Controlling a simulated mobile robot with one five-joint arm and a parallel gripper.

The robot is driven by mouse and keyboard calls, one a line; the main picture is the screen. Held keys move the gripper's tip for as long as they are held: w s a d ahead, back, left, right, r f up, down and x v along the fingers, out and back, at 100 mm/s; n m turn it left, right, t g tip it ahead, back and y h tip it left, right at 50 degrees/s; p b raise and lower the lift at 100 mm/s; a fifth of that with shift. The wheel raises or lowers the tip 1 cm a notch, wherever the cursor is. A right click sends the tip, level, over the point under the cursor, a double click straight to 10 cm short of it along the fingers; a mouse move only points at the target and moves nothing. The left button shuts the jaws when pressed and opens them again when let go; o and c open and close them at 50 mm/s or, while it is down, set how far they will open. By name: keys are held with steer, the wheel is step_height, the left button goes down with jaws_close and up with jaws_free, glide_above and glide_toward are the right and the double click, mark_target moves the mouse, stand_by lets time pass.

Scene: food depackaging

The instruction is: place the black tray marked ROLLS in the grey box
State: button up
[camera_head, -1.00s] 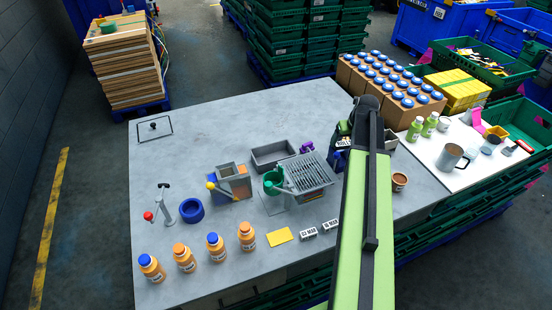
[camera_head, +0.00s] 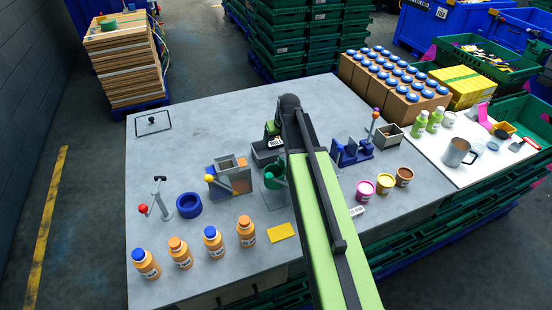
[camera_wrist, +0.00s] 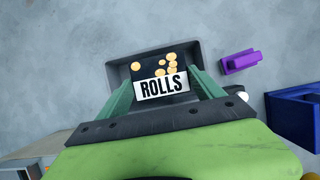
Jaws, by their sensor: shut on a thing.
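The black tray marked ROLLS (camera_wrist: 151,72) is between the fingers of my gripper (camera_wrist: 162,90) in the wrist view, with several small yellow rolls in it. Its white label (camera_wrist: 161,86) faces my gripper. The fingers are shut on the tray. The grey box (camera_wrist: 121,72) shows around and beneath the tray. In the head view the box (camera_head: 258,155) is partly hidden by my arm, and the tray's label (camera_head: 275,143) shows at my gripper (camera_head: 272,133), over the box. I cannot tell how far down in the box the tray is.
A purple block (camera_wrist: 240,61) and a blue holder (camera_wrist: 296,112) lie right of the box. A sorting stand with a yellow-knobbed lever (camera_head: 222,183) is at left. Pink, yellow and brown jars (camera_head: 384,184) stand at right.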

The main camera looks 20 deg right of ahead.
mark_target(278, 147)
step_height(278, 147, down, 6)
steer(key=b, duration=0.4)
steer(key=shift+f+b, duration=0.15)
steer(key=shift+b, duration=0.2)
steer(key=shift+r, duration=0.2)
steer(key=shift+f, duration=0.15)
steer(key=o, duration=1.4)
steer(key=shift+s+r+p, duration=0.15)
steer(key=shift+r+p, duration=0.4)
steer(key=shift+p, duration=0.1)
steer(key=p+v, duration=1)
steer(key=v, duration=0.1)
steer(key=shift+s+r, duration=0.1)
